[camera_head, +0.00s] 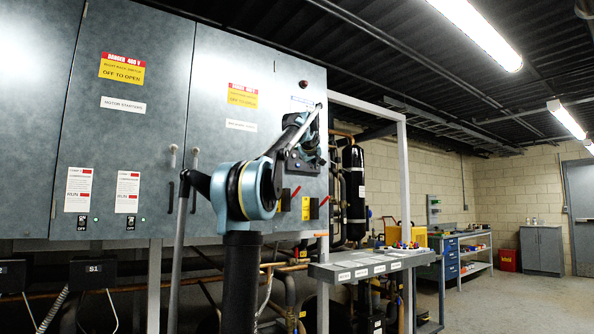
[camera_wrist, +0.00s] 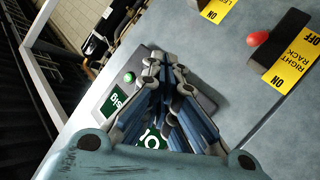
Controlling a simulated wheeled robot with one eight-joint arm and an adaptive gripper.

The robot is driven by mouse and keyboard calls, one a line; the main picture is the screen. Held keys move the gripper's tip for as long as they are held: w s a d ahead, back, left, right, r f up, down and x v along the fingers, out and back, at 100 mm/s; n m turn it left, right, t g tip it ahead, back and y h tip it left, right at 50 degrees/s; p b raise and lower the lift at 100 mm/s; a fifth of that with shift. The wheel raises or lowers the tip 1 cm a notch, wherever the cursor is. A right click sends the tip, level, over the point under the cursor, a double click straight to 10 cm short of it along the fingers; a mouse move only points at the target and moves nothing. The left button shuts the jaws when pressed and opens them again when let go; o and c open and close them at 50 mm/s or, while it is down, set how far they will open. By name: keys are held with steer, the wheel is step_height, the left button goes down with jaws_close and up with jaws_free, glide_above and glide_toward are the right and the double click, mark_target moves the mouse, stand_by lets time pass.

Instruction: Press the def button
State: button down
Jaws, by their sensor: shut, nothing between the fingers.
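My gripper (camera_wrist: 164,72) is shut and empty, with its fingertips in front of a small grey control panel (camera_wrist: 203,101) on the cabinet face. A round green button (camera_wrist: 129,77) shows on that panel, just left of the fingertips. Green labels with white lettering, one left (camera_wrist: 117,103) and one partly behind the fingers (camera_wrist: 152,139), are also there. I cannot read "def" on any of them. Part of the panel is hidden by my gripper, and I cannot tell whether the tips touch it. In the head view my arm covers the panel area.
Red-tipped black switch handles (camera_wrist: 258,39) with yellow ON/OFF labels (camera_wrist: 293,66) stick out near the panel. A white frame post (camera_head: 403,180) and a grey shelf (camera_head: 372,266) stand right of the cabinet (camera_head: 225,60). The floor at right is clear.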

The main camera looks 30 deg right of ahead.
steer(key=shift+w+a, duration=0.15)
steer(key=shift+w, duration=1.85)
steer(key=shift+w+a, duration=0.15)
steer(key=shift+w, duration=1.85)
steer(key=shift+w, duration=0.7)
steer(key=shift+s, duration=0.8)
steer(key=shift+s+d, duration=0.15)
steer(key=shift+s, duration=1.1)
steer(key=shift+s+d, duration=0.1)
steer(key=shift+s, duration=1.15)
steer(key=shift+a, duration=0.1)
